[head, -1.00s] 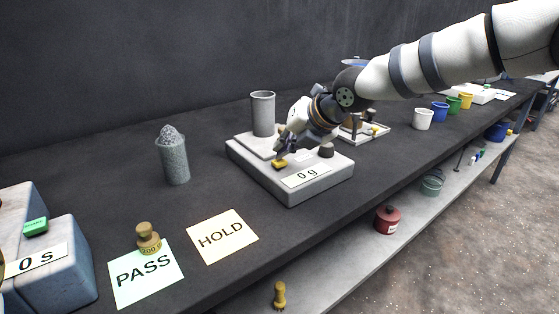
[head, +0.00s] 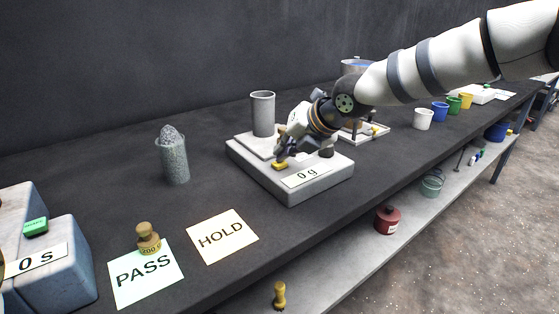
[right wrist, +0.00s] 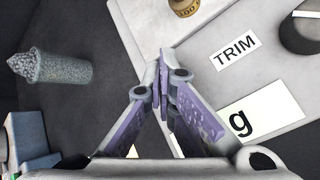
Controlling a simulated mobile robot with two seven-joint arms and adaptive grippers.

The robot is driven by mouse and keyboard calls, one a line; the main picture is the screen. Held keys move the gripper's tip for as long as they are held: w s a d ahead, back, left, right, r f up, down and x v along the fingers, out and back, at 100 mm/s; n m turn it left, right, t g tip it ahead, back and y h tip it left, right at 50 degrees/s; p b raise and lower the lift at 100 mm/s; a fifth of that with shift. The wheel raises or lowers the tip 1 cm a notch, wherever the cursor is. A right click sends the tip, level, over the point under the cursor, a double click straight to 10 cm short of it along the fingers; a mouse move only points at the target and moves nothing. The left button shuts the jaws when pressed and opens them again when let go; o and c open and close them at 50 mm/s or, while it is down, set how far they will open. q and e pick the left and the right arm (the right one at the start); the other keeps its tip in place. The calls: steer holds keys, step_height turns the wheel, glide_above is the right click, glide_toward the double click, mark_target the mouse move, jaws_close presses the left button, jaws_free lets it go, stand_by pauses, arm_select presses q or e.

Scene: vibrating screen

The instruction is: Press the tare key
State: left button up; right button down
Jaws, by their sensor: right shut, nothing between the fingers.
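The white scale (head: 311,190) stands on the dark bench and its display (head: 305,177) reads 0 g. A small yellow key (head: 279,166) sits on the scale's front ledge, left of the display. My right gripper (head: 281,159) is shut and empty, pointing down with its fingertips at the key. I cannot tell whether they touch it. In the right wrist view the closed fingertips (right wrist: 164,60) hide most of what is below them. A TRIM label (right wrist: 234,48) and a dark knob (right wrist: 300,33) show beside them. My left gripper is not in view.
A grey cylinder (head: 262,113) stands on the scale's rear platform. A gravel-filled container (head: 173,158) is to the left. PASS (head: 140,280) and HOLD (head: 222,237) cards lie in front, with a brass weight (head: 148,238) at the PASS card. A brass object (right wrist: 184,6) shows behind the fingertips.

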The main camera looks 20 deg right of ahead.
steer(key=shift+r, duration=0.9)
step_height(320, 180, up, 5)
steer(key=shift+f, duration=0.1)
stand_by(0.7)
